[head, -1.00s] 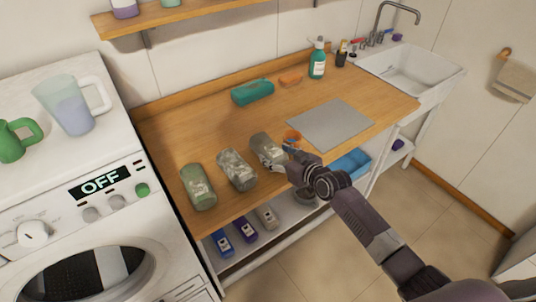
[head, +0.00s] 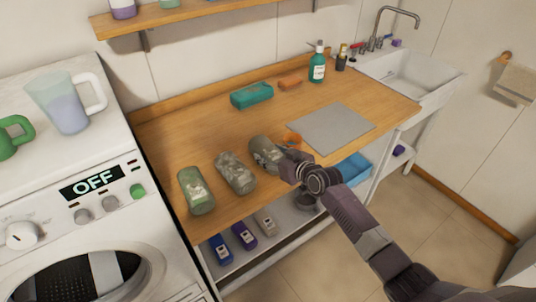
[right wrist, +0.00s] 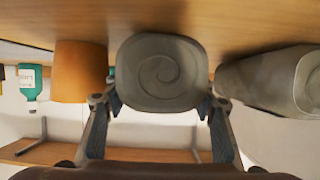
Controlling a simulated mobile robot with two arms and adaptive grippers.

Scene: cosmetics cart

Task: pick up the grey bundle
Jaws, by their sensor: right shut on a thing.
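The grey bundle (head: 264,153) is the rightmost of three rolled bundles near the front edge of the wooden counter (head: 225,140). My right gripper (head: 279,161) is at its right end, shut on it. In the right wrist view the bundle's round, spiral-marked end (right wrist: 160,72) sits between the two fingers of the gripper (right wrist: 158,103). I cannot tell whether the bundle is clear of the counter. My left gripper is not in view.
A patterned bundle (head: 235,173) and a green bundle (head: 196,190) lie to the left. An orange cup-like object (head: 292,138) is close beside my gripper; it looms in the wrist view (right wrist: 80,72). A grey mat (head: 331,128) lies to the right.

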